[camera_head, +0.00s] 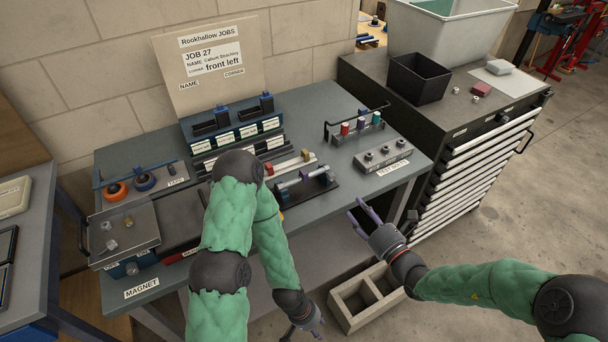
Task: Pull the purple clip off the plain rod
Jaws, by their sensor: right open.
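A pale horizontal rod (290,183) lies in a dark stand (308,192) near the front edge of the workbench. I cannot tell for sure that it is the plain rod. Dark bluish pieces sit along and at the ends of it, and I cannot make out a purple clip among them. My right gripper (366,215) is open and empty, right of and below the stand, beyond the bench's front edge. My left gripper (303,328) hangs low in front of the bench, away from the rod. Its fingers are too small and dark to read.
A divided wooden box (345,318) stands on the floor between my grippers. On the bench (330,105) are a rack with coloured pieces (360,124), a grey test block (383,155) and labelled bins (235,138). A drawer cabinet (440,150) stands at the right.

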